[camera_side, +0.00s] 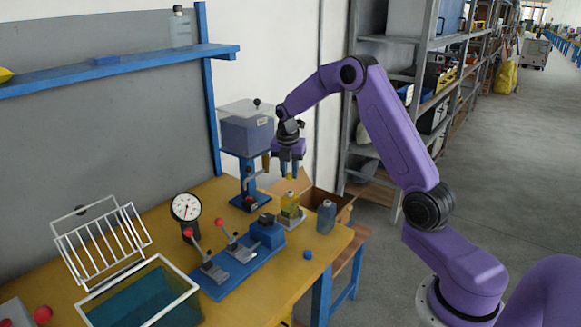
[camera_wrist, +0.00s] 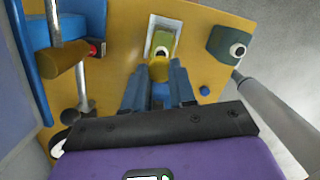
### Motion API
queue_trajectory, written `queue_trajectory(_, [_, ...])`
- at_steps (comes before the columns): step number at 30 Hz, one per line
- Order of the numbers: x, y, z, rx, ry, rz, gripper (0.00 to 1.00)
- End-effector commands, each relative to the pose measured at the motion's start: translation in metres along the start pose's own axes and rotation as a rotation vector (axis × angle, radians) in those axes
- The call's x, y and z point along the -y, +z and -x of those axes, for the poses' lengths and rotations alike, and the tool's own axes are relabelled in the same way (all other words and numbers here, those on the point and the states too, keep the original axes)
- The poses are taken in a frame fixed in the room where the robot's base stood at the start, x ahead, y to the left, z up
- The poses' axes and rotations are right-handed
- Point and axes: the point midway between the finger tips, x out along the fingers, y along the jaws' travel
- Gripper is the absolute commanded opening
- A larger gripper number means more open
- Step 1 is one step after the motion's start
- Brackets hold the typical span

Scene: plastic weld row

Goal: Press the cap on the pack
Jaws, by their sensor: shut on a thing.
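My gripper (camera_side: 291,174) points down above the table, with its fingertips closed on the small yellow cap (camera_side: 291,177). In the wrist view, the cap (camera_wrist: 159,71) shows between my blue fingers (camera_wrist: 159,82). The yellow pack (camera_side: 290,204) stands upright on a pale base near the table's far right part, with a light neck on top. The cap is above the pack, with a small gap in the side view. In the wrist view, the pack (camera_wrist: 163,43) is just beyond the cap, and the cap and fingers hide part of it.
A blue-grey bottle (camera_side: 326,216) stands right of the pack. A small blue piece (camera_side: 308,255) lies nearer the front. A blue fixture with toggle clamps (camera_side: 238,253) is to the left. A blue press stand with a clear hopper (camera_side: 247,135) rises behind left, close to my gripper.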

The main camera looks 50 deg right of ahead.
Motion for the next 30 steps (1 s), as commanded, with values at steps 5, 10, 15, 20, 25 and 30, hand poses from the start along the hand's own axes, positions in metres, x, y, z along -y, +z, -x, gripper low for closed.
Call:
queue_trajectory(5, [0.001,-0.003,-0.016,-0.001,-0.002,-0.001,0.00])
queue_trajectory(10, [0.000,-0.004,-0.029,0.000,-0.001,-0.001,0.00])
queue_trajectory(15, [0.000,-0.006,-0.038,0.001,0.000,0.000,0.00])
queue_trajectory(20, [0.000,-0.006,-0.043,0.001,0.000,0.000,0.00])
queue_trajectory(25, [0.000,-0.007,-0.044,0.001,0.000,0.000,0.00])
queue_trajectory(30, [0.000,-0.006,-0.043,0.001,0.000,0.000,0.00])
